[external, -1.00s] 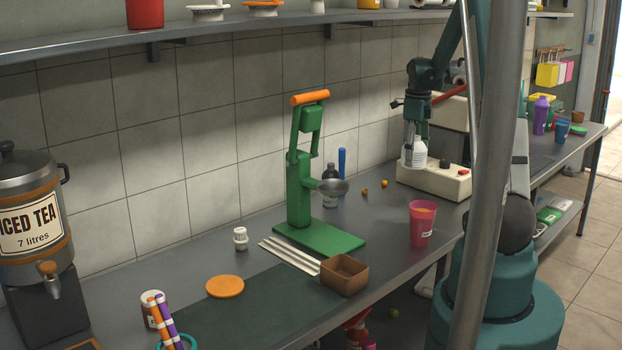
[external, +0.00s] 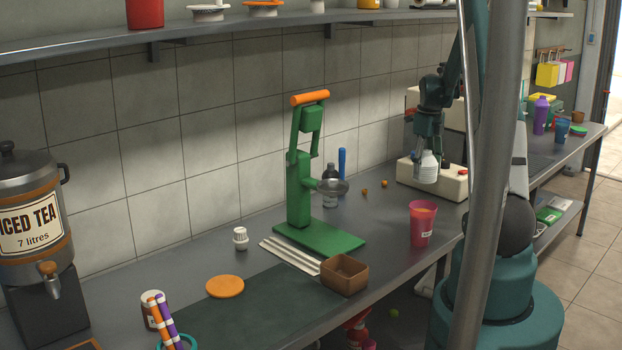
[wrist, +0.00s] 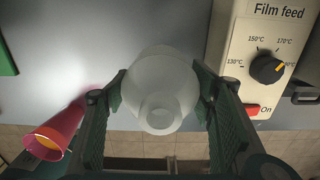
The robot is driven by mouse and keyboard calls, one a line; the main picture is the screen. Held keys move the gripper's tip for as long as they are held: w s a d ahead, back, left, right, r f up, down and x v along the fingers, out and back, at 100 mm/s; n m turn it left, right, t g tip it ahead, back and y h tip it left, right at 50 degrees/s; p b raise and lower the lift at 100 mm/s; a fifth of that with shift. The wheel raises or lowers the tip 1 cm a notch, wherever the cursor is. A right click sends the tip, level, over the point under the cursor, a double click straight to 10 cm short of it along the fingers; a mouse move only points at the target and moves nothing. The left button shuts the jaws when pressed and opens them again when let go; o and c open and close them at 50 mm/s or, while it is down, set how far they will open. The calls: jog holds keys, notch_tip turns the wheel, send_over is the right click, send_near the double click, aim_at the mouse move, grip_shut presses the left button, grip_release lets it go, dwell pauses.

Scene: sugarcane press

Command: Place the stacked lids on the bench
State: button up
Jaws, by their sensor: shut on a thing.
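The stacked lids (external: 427,168) are a pale, translucent, bottle-like stack. My gripper (external: 428,153) is shut on them from above, in front of the white film sealing machine in the external view. In the wrist view the stack (wrist: 161,90) sits between the two fingers of my gripper (wrist: 160,84), with a round ring facing the camera. The stack appears held above the grey bench (external: 385,222); its bottom clearance cannot be told exactly. The bench surface (wrist: 70,40) shows bare beyond the stack in the wrist view.
The white film machine (external: 440,187) stands close on the right, with a dial and red switch. A pink cup (external: 422,225) stands near the front edge. A green press (external: 300,190) and a brown box (external: 344,276) are further left. Bare bench lies between press and cup.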

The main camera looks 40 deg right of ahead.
aim_at(424, 183)
jog(key=shift+f, duration=2.85)
jog(key=shift+f, duration=0.1)
jog(key=shift+f+b, duration=0.35)
jog(key=shift+f, duration=1.45)
jog(key=shift+f, duration=0.2)
jog(key=o, duration=0.8)
jog(key=shift+o, duration=0.2)
jog(key=shift+r, duration=0.2)
jog(key=shift+r+p, duration=0.45)
jog(key=shift+r, duration=5.6)
